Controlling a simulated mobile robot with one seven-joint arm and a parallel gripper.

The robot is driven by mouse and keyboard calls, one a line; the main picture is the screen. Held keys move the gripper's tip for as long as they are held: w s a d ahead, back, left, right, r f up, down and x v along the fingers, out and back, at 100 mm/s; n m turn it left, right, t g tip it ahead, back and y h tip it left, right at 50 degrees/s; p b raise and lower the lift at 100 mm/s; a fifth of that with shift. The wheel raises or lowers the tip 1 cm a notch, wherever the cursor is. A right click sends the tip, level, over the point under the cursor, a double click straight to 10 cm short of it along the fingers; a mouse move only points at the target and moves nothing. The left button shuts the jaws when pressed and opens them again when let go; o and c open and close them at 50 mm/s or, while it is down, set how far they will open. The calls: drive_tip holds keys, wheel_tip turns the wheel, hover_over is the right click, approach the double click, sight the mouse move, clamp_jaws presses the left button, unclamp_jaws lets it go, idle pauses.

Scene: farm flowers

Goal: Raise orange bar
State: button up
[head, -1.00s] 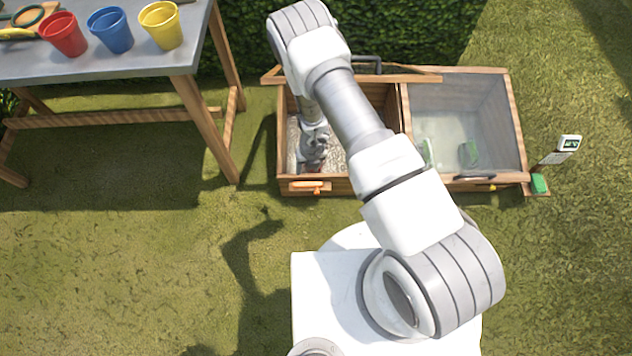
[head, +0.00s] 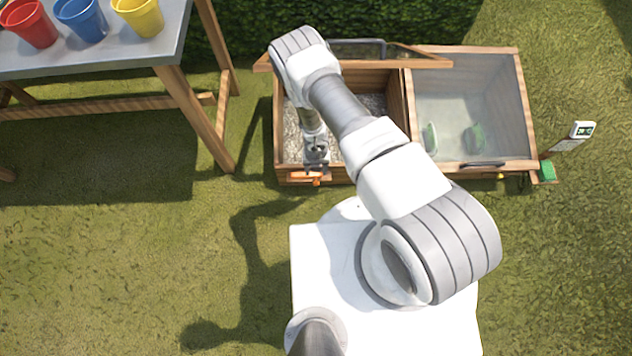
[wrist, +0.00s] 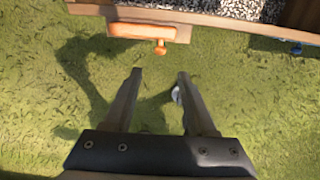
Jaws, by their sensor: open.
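The orange bar (head: 304,178) is fixed to the front wooden face of the box's left compartment, with a small orange knob below it in the wrist view (wrist: 143,31). My gripper (wrist: 160,74) is open and empty. Its two fingertips point toward the bar in the wrist view, with a gap of grass showing between them and the bar. In the head view, my gripper (head: 316,164) is at the box's front edge, and it partly overlaps the bar in the picture.
The wooden box (head: 344,176) has gravel in its open left compartment. A clear lid (head: 460,95) covers its right compartment, with green things beneath. A table (head: 100,58) with red, blue and yellow pots stands at left. Grass in front is open.

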sight(316, 182)
wheel_tip(316, 182, down, 11)
drive_tip(key=b, duration=0.6)
drive_tip(key=shift+f, duration=0.1)
clamp_jaws()
idle(1.2)
